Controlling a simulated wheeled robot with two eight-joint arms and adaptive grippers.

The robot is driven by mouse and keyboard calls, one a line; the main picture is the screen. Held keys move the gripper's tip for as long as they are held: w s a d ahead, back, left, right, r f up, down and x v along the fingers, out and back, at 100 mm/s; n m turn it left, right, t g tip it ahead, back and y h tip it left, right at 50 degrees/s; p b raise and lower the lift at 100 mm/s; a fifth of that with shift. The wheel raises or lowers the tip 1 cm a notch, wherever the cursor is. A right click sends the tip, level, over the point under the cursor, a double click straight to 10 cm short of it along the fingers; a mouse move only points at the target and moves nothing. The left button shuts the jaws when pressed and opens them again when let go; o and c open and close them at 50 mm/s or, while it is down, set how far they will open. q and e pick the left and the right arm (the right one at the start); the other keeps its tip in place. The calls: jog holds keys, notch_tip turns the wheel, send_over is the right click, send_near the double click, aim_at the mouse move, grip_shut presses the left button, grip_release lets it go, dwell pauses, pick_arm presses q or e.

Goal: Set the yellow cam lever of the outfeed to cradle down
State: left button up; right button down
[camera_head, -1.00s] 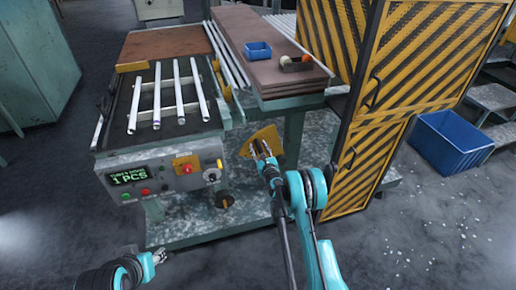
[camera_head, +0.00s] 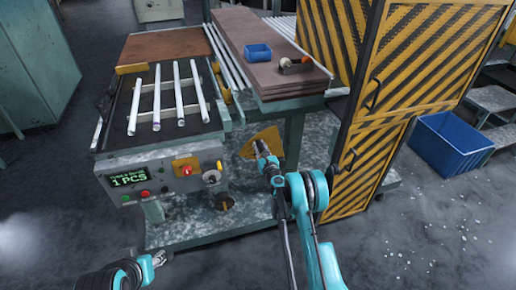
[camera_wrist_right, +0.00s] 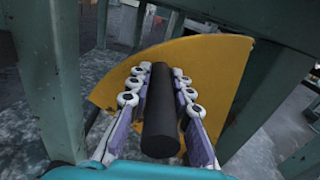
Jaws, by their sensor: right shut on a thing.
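The yellow cam lever shows as a yellow sector plate (camera_head: 249,147) under the right side of the outfeed frame, and it fills much of the right wrist view (camera_wrist_right: 215,60). Its black cylindrical handle (camera_wrist_right: 160,115) points toward the wrist camera. My right gripper (camera_head: 261,150) is at the plate, with its fingers (camera_wrist_right: 160,95) on both sides of the handle, shut on it. My left gripper (camera_head: 159,259) is low in the head view, apart from the machine and too small to read.
The outfeed carries several white tubes (camera_head: 158,97) on its rack, above a control panel (camera_head: 160,180) reading 1 PCS. A yellow-black mesh guard (camera_head: 365,165) stands close right of my right arm. A blue crate (camera_head: 452,142) is on the floor. Green frame legs (camera_wrist_right: 58,85) flank the lever.

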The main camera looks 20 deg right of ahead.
jog(key=d+r+m, duration=0.4)
jog(key=d+m, duration=0.1)
jog(key=d, duration=0.6)
jog(key=shift+w+d+m, duration=0.2)
jog(key=shift+d+m, duration=0.1)
jog(key=shift+d, duration=0.1)
jog(key=c, duration=1.4)
grip_release()
jog(key=shift+o, duration=0.2)
jog(key=s, duration=1.2)
jog(key=shift+d, duration=0.2)
